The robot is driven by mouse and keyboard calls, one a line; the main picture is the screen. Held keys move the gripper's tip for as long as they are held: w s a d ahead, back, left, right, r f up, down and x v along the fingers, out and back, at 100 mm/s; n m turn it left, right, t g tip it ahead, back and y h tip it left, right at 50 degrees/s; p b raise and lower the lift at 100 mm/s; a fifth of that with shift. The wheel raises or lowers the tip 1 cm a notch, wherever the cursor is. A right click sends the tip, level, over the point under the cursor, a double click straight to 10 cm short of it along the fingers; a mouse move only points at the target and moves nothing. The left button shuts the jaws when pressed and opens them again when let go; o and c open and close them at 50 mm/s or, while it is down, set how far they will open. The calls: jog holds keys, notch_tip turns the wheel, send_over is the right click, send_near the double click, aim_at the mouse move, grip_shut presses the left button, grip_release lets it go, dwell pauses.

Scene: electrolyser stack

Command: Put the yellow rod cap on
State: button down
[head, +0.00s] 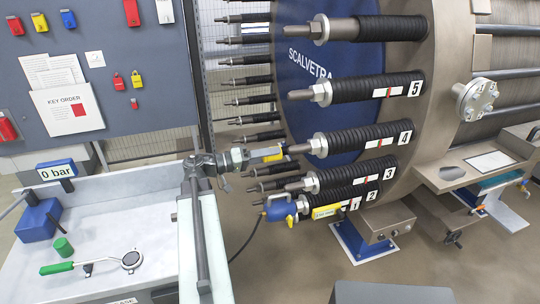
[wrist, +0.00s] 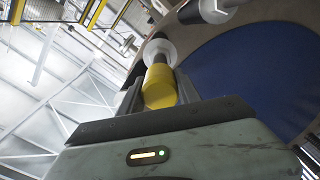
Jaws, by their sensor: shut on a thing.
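My gripper (head: 258,155) is shut on the yellow rod cap (head: 273,154), at the tip of the rod marked 4 (head: 350,141). In the wrist view the yellow cap (wrist: 160,88) sits between my two jaws. It points toward the rod's nut (wrist: 158,50), roughly in line with the rod. A short grey stretch of rod shows between cap and nut. I cannot tell how far the cap sits over the rod end, or whether it only touches it.
A blue tool (head: 279,209) with a hose is at the rod marked 1. Bare rod ends stick out above and below my gripper. A key board (head: 100,60) stands behind.

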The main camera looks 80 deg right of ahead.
aim_at(291, 150)
jog(key=shift+x, duration=3.7)
jog(key=c, duration=0.8)
grip_release()
jog(key=shift+o, duration=0.2)
jog(key=v, duration=0.7)
jog(key=shift+w+a, duration=0.2)
jog(key=shift+w, duration=0.2)
